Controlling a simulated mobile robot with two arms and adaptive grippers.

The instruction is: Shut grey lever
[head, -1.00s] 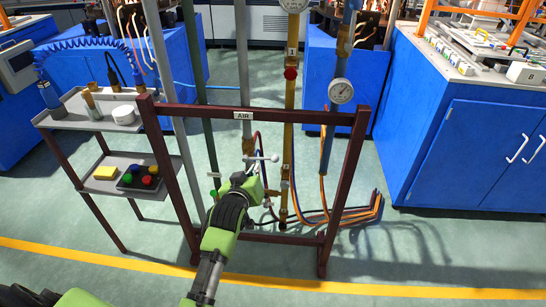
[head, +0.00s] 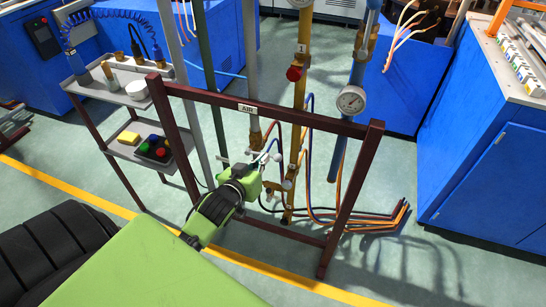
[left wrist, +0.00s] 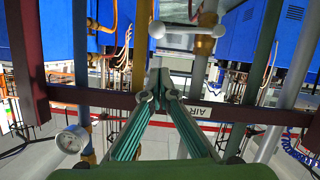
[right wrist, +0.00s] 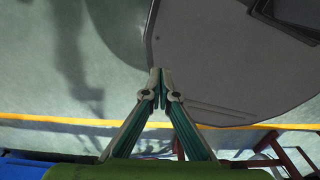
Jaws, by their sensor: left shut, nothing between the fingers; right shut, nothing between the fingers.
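The grey lever (left wrist: 187,30) shows in the left wrist view as a pale crossbar with round ends. It lies across the grey pipe (left wrist: 205,45), just beyond my left fingertips. In the head view the grey pipe (head: 251,75) runs down behind the AIR sign (head: 247,109), and my gripper partly hides the lever. My left gripper (left wrist: 158,85) is shut and empty, apart from the lever in the picture.
A dark red frame (head: 300,122) stands around the pipes. A yellow pipe (head: 299,110) with a red knob (head: 294,73) and a blue pipe with a gauge (head: 351,100) stand to the right. A grey shelf cart (head: 140,95) is at left.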

